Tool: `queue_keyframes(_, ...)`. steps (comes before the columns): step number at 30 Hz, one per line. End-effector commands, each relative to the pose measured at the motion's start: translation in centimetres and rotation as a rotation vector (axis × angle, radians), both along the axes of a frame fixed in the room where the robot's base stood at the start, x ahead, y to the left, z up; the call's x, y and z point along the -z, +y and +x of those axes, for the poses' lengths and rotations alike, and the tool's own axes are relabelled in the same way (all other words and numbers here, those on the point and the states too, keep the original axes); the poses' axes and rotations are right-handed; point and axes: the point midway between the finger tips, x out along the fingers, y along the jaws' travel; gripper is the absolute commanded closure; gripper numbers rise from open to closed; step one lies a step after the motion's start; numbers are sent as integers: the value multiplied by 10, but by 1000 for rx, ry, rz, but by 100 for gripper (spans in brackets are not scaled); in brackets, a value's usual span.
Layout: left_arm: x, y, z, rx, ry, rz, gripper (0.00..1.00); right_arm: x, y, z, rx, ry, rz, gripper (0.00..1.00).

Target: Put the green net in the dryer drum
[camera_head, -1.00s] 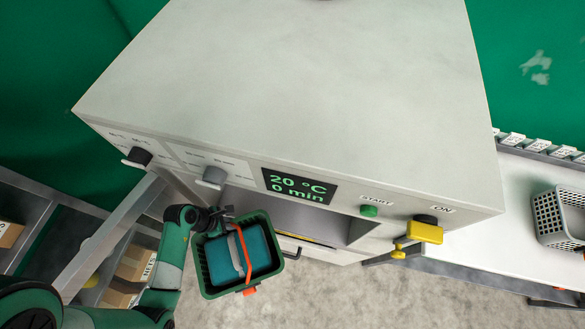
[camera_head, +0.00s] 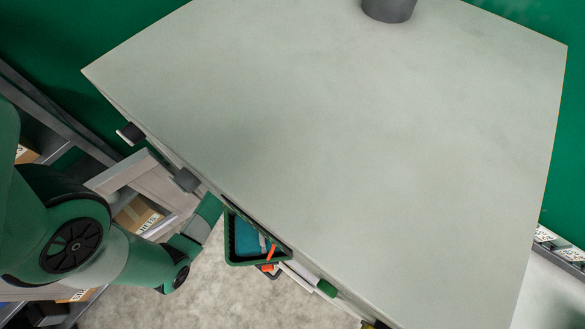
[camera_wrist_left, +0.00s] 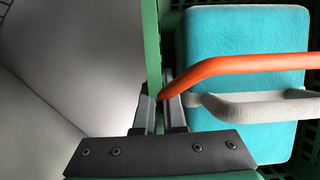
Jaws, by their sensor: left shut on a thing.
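The green net (camera_head: 243,262), a basket with a dark green rim, hangs at the front of the dryer (camera_head: 350,130) in the head view. The dryer's top edge hides part of it. It holds a teal block (camera_head: 246,238) with an orange strap and a pale strap across it. In the left wrist view my left gripper (camera_wrist_left: 160,103) is shut on the net's green side wall (camera_wrist_left: 152,45), with the teal block (camera_wrist_left: 245,45) to the right. The drum opening is not clearly visible. My right gripper is not in view.
Knobs (camera_head: 131,133) stick out from the dryer's front. A grey cylinder (camera_head: 388,8) stands on its top. Shelves with cardboard boxes (camera_head: 138,214) stand at the left, close to my left arm. Bare floor (camera_head: 215,300) lies below. Smooth grey surfaces (camera_wrist_left: 85,60) fill the left of the wrist view.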

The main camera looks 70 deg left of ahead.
Motion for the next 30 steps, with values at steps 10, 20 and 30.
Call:
queue_keyframes(10,2,48,82,1,-4,0,100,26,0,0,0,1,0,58)
queue_keyframes(20,-1,62,107,-1,-2,-2,100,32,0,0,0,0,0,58)
queue_keyframes(30,20,67,115,-2,0,-3,100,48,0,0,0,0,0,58)
